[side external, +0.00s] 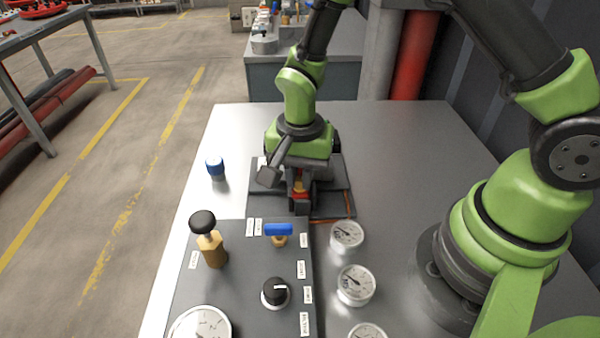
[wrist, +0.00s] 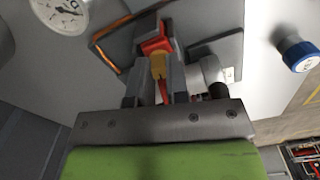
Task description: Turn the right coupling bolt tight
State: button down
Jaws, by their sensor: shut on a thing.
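My gripper (side external: 300,200) points down over a dark plate (side external: 335,207) on the metal table. In the wrist view my gripper (wrist: 159,72) has its two grey fingers closed on either side of a small brass-coloured piece with a red part (wrist: 155,46), which I take to be the coupling bolt. The red and brass bolt (side external: 299,188) also shows between the fingers in the side view. Its lower end and seat are hidden, so I cannot tell how far it is screwed in. No second bolt can be made out.
A control panel (side external: 235,290) in front carries a brass valve with a black knob (side external: 204,225), a blue lever (side external: 278,230) and a black dial (side external: 275,291). Gauges (side external: 347,235) stand to its right. A blue-capped fitting (side external: 215,167) stands left. The table's right rear is clear.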

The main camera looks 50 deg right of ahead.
jog(key=m, duration=0.4)
jog(key=shift+m, duration=2.2)
jog(key=c, duration=1.4)
grip_release()
